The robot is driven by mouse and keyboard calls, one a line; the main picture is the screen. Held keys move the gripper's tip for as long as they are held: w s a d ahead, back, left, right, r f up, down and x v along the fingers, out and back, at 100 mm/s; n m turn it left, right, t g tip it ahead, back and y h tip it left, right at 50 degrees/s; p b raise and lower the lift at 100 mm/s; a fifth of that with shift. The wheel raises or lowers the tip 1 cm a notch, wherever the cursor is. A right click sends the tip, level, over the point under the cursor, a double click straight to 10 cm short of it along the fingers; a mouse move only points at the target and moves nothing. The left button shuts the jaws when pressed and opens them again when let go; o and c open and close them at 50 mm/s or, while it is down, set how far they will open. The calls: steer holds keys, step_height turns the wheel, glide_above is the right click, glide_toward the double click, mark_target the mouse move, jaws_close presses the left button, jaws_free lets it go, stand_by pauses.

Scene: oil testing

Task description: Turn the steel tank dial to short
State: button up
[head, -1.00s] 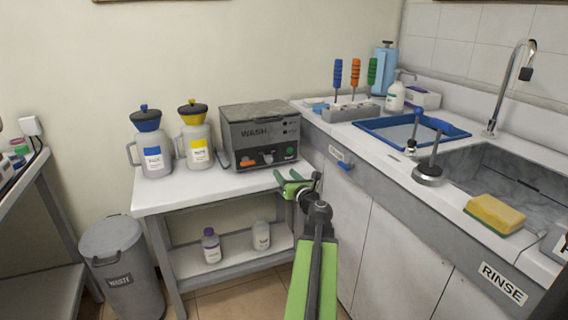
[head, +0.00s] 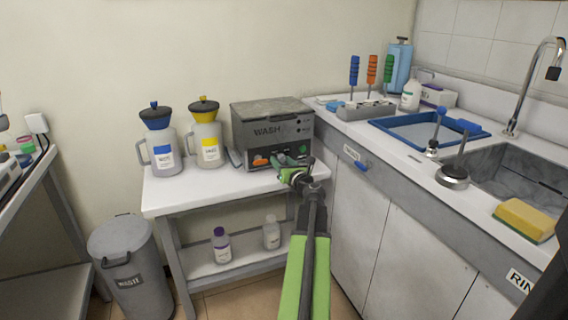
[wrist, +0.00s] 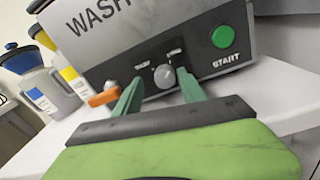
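The steel tank (head: 268,125) is a grey box marked WASH on the white table. In the wrist view its front panel (wrist: 203,57) carries a round grey dial (wrist: 164,76) with a small label on each side, too blurred to read surely. An orange lever (wrist: 104,95) is left of the dial, and a green START button (wrist: 223,37) is right of it. My gripper (wrist: 158,85) is open, with its green fingers on either side of the dial; I cannot tell whether they touch it. In the head view my gripper (head: 291,168) hides the dial.
A blue-lidded jug (head: 161,152) and a yellow-lidded jug (head: 206,147) stand left of the tank. The sink counter (head: 415,160) with a blue tray (head: 385,145) is close on the right. Bottles stand on the lower shelf (head: 245,257), and a waste bin (head: 140,285) is at lower left.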

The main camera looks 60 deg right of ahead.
steer(key=shift+s+d, duration=0.25)
steer(key=shift+s, duration=0.05)
jaws_close()
steer(key=shift+s+a+f, duration=0.1)
steer(key=shift+a, duration=0.2)
steer(key=shift+d, duration=0.2)
steer(key=shift+n, duration=0.7)
steer(key=n, duration=0.4)
steer(key=shift+r+p, duration=0.2)
steer(key=shift+p, duration=0.1)
steer(key=n, duration=0.4)
steer(key=shift+n, duration=0.4)
steer(key=n, duration=0.3)
steer(key=shift+g, duration=0.3)
steer(key=shift+d+n+h+p, duration=0.1)
steer(key=shift+n+h+p, duration=0.2)
steer(key=shift+n, duration=1.7)
